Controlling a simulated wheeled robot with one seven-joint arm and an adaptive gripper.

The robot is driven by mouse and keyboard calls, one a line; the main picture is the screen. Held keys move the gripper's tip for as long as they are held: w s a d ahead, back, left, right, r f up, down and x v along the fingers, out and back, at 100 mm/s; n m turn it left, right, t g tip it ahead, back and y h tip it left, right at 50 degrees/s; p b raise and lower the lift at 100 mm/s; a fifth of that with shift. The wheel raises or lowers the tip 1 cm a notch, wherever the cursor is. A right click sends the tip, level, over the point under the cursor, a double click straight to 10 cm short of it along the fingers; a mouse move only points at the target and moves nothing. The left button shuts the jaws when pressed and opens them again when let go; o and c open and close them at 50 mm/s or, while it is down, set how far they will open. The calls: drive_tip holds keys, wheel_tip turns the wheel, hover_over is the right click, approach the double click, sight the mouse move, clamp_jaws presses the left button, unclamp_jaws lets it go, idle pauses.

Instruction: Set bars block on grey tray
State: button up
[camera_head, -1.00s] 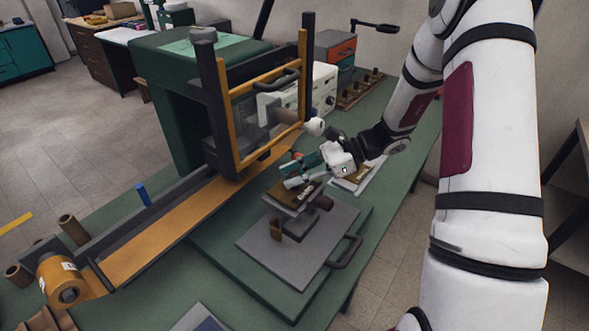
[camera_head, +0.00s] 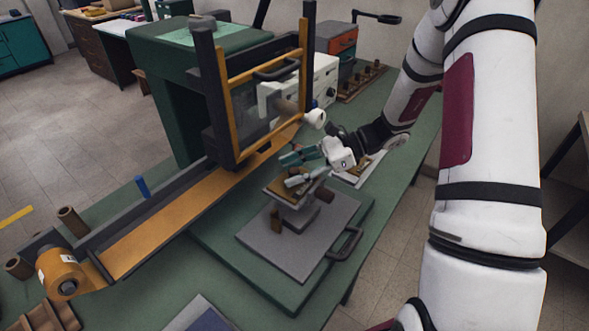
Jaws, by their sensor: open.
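My gripper (camera_head: 293,169) is open, its two fingers spread just above a small grey stand. A flat brown block (camera_head: 279,186) lies on top of the stand, partly covered by the lower finger. I cannot tell whether the finger touches it, or make out bars on its face. A grey tray-like plate (camera_head: 262,247) with a dark handle lies under the stand on a green base. A second pale tray (camera_head: 378,163) behind my gripper bears a brownish block (camera_head: 359,175), partly hidden by my wrist.
A green press with an orange-edged guard frame (camera_head: 232,120) stands close to the left of my gripper. An orange strip (camera_head: 165,232) runs along the bench from a roll (camera_head: 62,273). The bench's right edge is close by.

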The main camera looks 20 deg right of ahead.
drive_tip(key=v, duration=1.2)
drive_tip(key=s+a+r+n+t+h, duration=0.1)
drive_tip(key=s+a+r+n+h, duration=0.4)
drive_tip(key=s+r+n, duration=0.3)
drive_tip(key=s+a+r+n+t+h, duration=0.1)
drive_tip(key=s+a+r+n+h, duration=0.4)
drive_tip(key=s+r+n+h, duration=0.3)
drive_tip(key=s+n, duration=0.4)
drive_tip(key=s, duration=0.1)
drive_tip(key=shift+s+a+t, duration=0.2)
drive_tip(key=shift+t, duration=0.2)
